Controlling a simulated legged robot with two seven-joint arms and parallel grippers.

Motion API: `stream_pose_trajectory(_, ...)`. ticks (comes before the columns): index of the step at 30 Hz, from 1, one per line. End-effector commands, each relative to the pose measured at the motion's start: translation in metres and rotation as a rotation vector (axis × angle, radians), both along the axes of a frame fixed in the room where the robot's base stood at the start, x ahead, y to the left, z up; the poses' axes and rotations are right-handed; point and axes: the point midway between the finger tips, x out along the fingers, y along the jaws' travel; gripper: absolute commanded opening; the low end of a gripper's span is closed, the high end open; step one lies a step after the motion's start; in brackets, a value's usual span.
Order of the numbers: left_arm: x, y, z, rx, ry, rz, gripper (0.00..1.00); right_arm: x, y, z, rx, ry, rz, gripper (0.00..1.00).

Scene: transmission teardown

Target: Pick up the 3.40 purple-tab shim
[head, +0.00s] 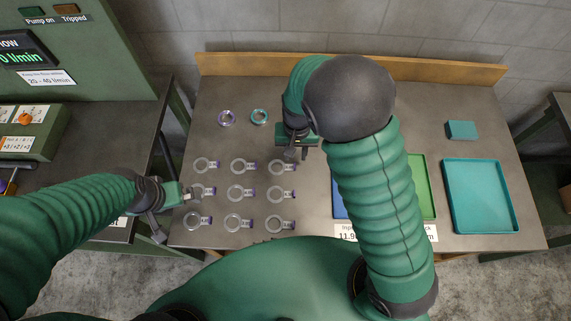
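Several ring-shaped shims with small purple tabs lie in a three-by-three grid on the grey table; their size markings are too small to read, so I cannot tell which is the 3.40 one. The back right shim (276,167) lies just below my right gripper (296,155), which points down, seems open and holds nothing that I can see. My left gripper (190,196) is at the left edge of the grid, beside the middle-row left shim (208,191) and partly over it. I cannot see whether its fingers are shut or touch the shim.
Two rings, one purple-grey (227,118) and one teal (260,116), lie behind the grid. A green tray (427,185) and a blue tray (339,203) are partly hidden by my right arm. A teal tray (515,215) and a teal block (461,130) are at right.

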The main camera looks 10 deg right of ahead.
Motion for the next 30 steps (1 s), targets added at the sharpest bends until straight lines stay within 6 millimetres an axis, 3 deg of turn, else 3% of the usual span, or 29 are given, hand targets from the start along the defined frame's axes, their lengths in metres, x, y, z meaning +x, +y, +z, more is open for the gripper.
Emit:
stream_pose_trajectory(4, 0.0, 0.0, 0.003, 0.0, -0.001, 0.0, 1.0, -0.003, 0.0, -0.028, -0.002, 0.005, 0.0, 0.32)
stream_pose_trajectory(8, 0.0, 0.0, 0.002, 0.0, 0.0, 0.0, 1.0, -0.001, 0.001, -0.04, 0.0, 0.002, 0.0, 0.32)
stream_pose_trajectory(14, 0.0, 0.0, 0.002, 0.0, 0.0, 0.0, 1.0, -0.001, 0.001, -0.041, 0.0, 0.001, 0.0, 0.3)
stream_pose_trajectory(21, 0.0, 0.0, 0.002, 0.0, 0.0, 0.0, 1.0, -0.001, 0.001, -0.04, 0.0, 0.001, 0.0, 0.0)
stream_pose_trajectory(30, 0.0, 0.0, 0.002, 0.0, 0.0, 0.0, 1.0, -0.001, 0.001, -0.04, 0.0, 0.001, 0.0, 0.0)
